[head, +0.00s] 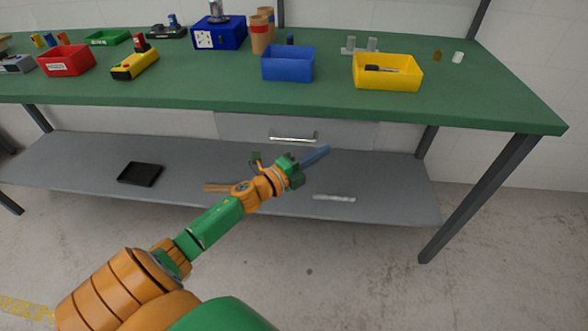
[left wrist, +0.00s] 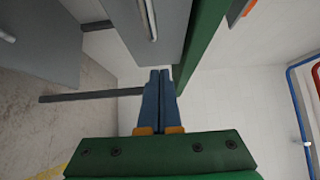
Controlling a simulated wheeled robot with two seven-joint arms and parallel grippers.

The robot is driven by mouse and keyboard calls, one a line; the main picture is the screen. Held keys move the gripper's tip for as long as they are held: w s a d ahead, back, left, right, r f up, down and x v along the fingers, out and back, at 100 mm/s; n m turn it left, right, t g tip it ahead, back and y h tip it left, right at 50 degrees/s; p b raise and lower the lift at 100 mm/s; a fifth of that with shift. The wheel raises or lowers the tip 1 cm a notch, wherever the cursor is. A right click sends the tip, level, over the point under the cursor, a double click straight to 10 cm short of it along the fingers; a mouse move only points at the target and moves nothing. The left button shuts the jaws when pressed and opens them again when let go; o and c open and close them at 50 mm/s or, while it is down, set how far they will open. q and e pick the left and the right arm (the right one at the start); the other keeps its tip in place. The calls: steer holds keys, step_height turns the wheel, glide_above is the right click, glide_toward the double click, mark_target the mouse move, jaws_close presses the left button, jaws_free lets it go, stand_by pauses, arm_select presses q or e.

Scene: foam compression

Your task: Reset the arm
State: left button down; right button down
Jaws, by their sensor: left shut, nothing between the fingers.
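My left arm comes in from the left in the head view, and its gripper (head: 316,156) is in front of the workbench, below the tabletop's front edge. Its two blue fingers are together, with nothing between them. In the left wrist view the fingers (left wrist: 160,90) lie side by side, pointing toward the bench's underside and drawer. My right gripper is in neither view.
The green workbench (head: 200,92) carries a red bin (head: 66,62), a blue bin (head: 288,65), a yellow bin (head: 388,78) and a blue box (head: 218,36). A grey lower shelf (head: 90,155) holds a black tray (head: 140,174). A drawer (head: 250,128) hangs under the top. Floor in front is clear.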

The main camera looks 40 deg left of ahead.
arm_select(q)
steer(key=v, duration=0.8)
steer(key=s+a+f+n+g+y+p, duration=0.1)
steer(key=s+f+n+g+y+p, duration=0.35)
steer(key=f, duration=0.65)
steer(key=s+a+f+n+g+y+p, duration=0.1)
steer(key=s+f+n+g+p, duration=0.15)
steer(key=s+f+n, duration=0.65)
steer(key=s+d+f+n+g, duration=0.1)
steer(key=s+d+f+g, duration=0.2)
steer(key=s, duration=0.3)
steer(key=s+d+f+n+g+p, duration=0.1)
steer(key=s+d+f+n+g, duration=0.1)
steer(key=s, duration=0.5)
steer(key=s+d+f+n+g+h+p, duration=0.1)
steer(key=s+d+f+n+g, duration=0.1)
steer(key=s+d+f+g, duration=0.2)
steer(key=s+d+f, duration=0.2)
steer(key=s, duration=0.1)
steer(key=shift+s+d+f+g, duration=0.2)
steer(key=shift+d+f+g, duration=0.1)
steer(key=shift+d, duration=0.1)
